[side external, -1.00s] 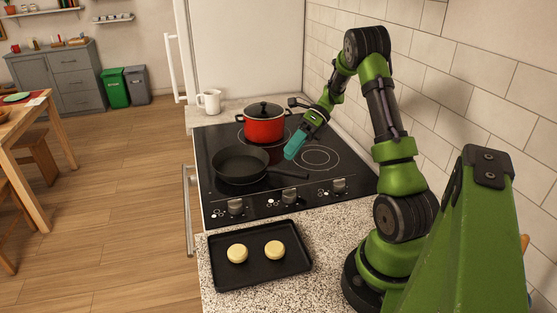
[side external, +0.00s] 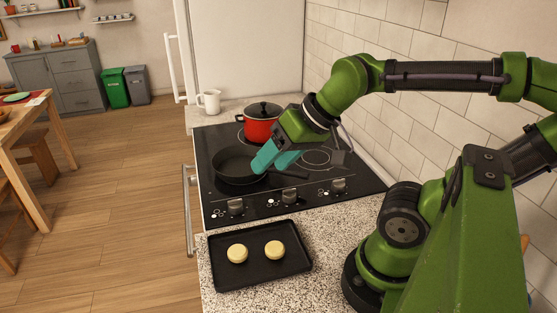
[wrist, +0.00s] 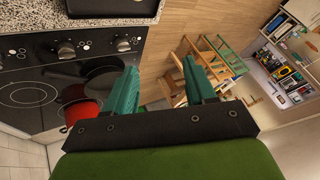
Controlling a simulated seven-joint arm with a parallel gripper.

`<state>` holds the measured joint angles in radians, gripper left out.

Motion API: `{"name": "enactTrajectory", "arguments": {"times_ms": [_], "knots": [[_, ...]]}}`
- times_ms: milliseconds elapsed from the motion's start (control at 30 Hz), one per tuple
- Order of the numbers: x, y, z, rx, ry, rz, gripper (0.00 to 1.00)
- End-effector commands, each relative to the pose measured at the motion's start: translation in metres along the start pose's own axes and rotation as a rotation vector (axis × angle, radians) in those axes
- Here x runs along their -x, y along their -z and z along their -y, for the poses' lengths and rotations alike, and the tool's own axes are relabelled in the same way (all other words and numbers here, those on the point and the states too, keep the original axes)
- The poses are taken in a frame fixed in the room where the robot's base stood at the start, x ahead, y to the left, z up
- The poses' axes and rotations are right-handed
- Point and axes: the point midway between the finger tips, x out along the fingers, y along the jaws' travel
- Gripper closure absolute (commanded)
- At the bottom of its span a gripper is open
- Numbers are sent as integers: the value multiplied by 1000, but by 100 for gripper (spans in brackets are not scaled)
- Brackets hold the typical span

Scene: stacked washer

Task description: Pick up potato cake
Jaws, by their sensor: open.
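Two round, pale yellow potato cakes lie on a black tray (side external: 222,277) on the speckled counter in the side view. One potato cake (side external: 237,253) is on the left and the other potato cake (side external: 275,250) on the right, a small gap apart. My gripper (side external: 263,160), with teal fingers, is above the stove near the frying pan, behind and higher than the tray. In the wrist view my gripper (wrist: 162,88) is open, with a wide gap and nothing between its fingers. The potato cakes do not show in the wrist view.
A black frying pan (side external: 236,166) and a red lidded pot (side external: 262,128) stand on the black stove (side external: 215,200). Knobs (side external: 287,192) line its front edge. A white mug (side external: 209,100) stands at the back. A tiled wall (side external: 450,120) bounds the right.

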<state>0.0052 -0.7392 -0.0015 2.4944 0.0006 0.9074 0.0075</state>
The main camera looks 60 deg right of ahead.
Motion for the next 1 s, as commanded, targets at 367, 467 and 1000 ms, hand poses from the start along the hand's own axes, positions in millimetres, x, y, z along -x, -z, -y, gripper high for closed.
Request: {"name": "enactTrajectory", "arguments": {"times_ms": [367,467,1000], "knots": [[1,-1,1,21,4,-10,45],[1,-1,1,20,4,-10,42],[-12,-5,4,34,-4,50,20]]}}
